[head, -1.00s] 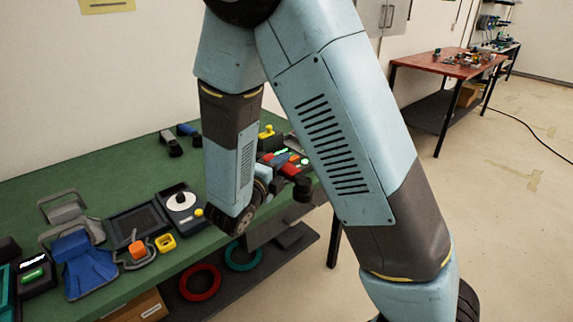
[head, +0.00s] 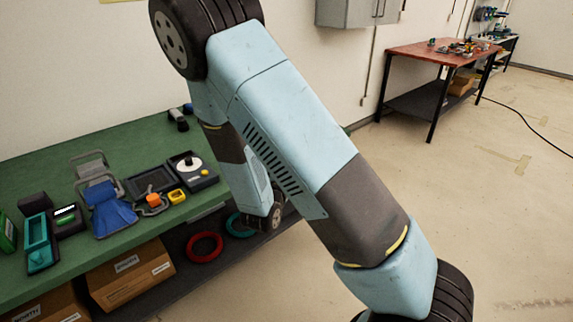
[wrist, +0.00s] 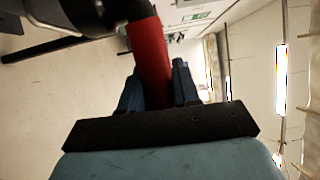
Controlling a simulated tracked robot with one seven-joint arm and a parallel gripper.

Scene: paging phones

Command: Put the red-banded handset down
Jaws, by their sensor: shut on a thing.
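The red-banded handset shows in the wrist view as a red band (wrist: 150,55) with a dark end piece above it. The rest of its shape is cut off by the frame edge. My gripper (wrist: 158,78) has its two blue fingers closed on either side of the red band. The handset is held off any surface that I can see; pale wall or floor lies behind it. In the head view my arm crosses the middle and hides both the gripper and the handset.
Boxes (head: 130,275) and a red ring (head: 205,247) lie below. A red table (head: 440,52) stands far right. Floor at right is open.

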